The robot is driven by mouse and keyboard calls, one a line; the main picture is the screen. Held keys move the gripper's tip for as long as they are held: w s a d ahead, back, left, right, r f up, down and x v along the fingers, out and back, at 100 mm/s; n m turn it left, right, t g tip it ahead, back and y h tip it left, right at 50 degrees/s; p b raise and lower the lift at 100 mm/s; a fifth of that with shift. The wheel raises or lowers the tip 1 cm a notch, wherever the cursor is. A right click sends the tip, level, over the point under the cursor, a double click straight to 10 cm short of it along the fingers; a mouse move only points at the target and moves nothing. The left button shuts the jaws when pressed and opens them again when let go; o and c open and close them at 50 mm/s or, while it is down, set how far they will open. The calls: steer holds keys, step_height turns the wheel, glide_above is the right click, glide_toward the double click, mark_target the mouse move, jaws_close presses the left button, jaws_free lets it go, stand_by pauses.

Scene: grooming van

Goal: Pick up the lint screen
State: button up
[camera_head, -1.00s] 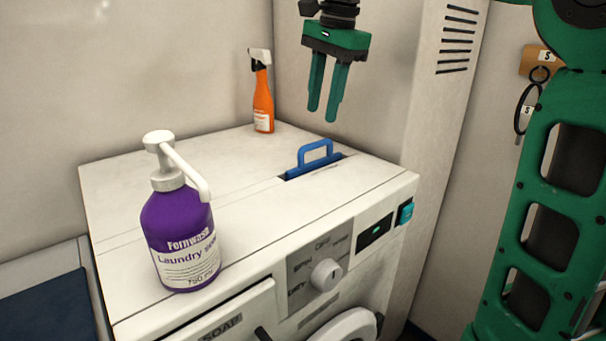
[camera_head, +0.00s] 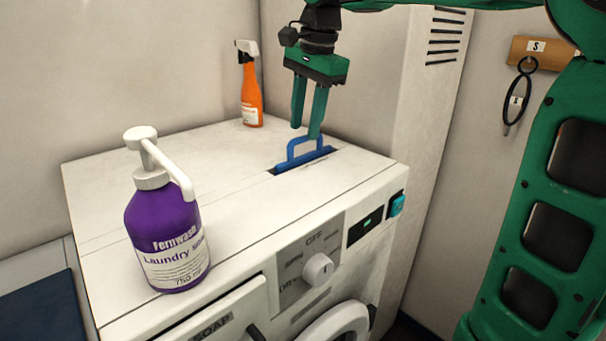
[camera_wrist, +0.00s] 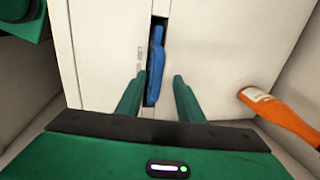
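The lint screen (camera_head: 303,158) is blue with a loop handle and sits in a slot in the white machine's top. Its handle stands up out of the slot. The wrist view shows the blue lint screen (camera_wrist: 156,62) from above, ahead of and between my two fingers. My green gripper (camera_head: 307,132) points down at the handle, its fingertips near the top of the loop. In the wrist view my gripper (camera_wrist: 154,82) has its fingers apart with nothing held between them. Whether the fingertips touch the handle cannot be told.
A purple laundry soap pump bottle (camera_head: 165,235) stands at the machine top's front left. An orange spray bottle (camera_head: 251,95) stands at the back, close to the wall; it also shows in the wrist view (camera_wrist: 282,115). The white washing machine (camera_head: 110,180) has clear top space between them.

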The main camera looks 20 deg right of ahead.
mark_target(302, 139)
steer(key=f, duration=0.4)
steer(key=shift+w+a+f, duration=0.25)
steer(key=shift+a+f, duration=0.05)
steer(key=shift+f, duration=0.1)
steer(key=shift+c, duration=0.7)
jaws_close()
steer(key=shift+r, duration=0.1)
